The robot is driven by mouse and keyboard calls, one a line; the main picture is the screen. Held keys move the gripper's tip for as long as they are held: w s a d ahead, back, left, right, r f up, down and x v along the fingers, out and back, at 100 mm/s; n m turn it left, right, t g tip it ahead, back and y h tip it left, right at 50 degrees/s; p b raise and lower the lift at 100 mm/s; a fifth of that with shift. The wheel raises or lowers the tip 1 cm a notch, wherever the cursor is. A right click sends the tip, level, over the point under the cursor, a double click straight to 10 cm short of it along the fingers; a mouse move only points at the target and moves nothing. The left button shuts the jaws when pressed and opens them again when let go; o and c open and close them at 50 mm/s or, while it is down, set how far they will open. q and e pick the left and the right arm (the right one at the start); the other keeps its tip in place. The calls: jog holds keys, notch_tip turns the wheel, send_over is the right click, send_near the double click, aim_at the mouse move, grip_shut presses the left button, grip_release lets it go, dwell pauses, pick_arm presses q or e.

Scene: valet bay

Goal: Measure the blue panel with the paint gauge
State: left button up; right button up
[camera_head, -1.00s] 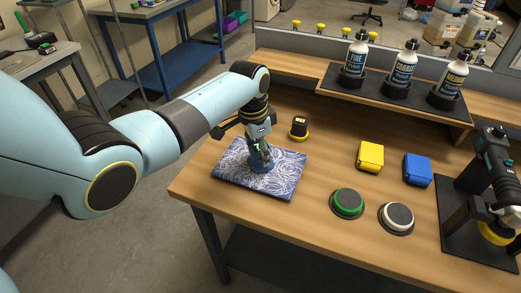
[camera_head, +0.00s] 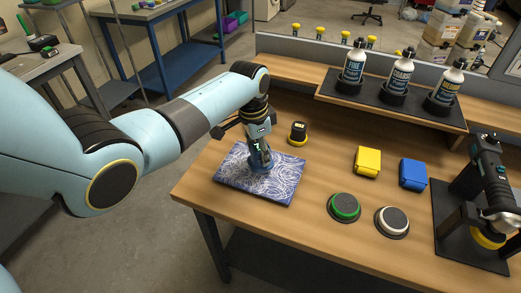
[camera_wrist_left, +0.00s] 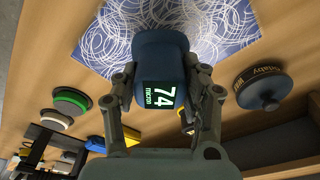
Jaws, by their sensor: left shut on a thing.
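The blue panel (camera_head: 232,183), covered in white swirl scratches, lies flat at the left end of the wooden workbench. My left gripper (camera_head: 260,160) points down over the panel and is shut on the dark blue paint gauge (camera_wrist_left: 160,60). The gauge stands upright at the panel, its base at or very near the surface; exact contact is hard to tell. In the left wrist view its screen reads 74 with a "micron" label. The gripper's fingers hold it on both sides. My right gripper does not show.
A polisher (camera_head: 490,185) stands at far right. Bottles (camera_head: 354,66) line the shelf behind.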

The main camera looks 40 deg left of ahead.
pick_arm(q)
notch_tip(320, 180, up, 3)
jog(key=shift+f+p, duration=0.1)
jog(key=shift+p, duration=0.85)
jog(key=shift+r, duration=0.9)
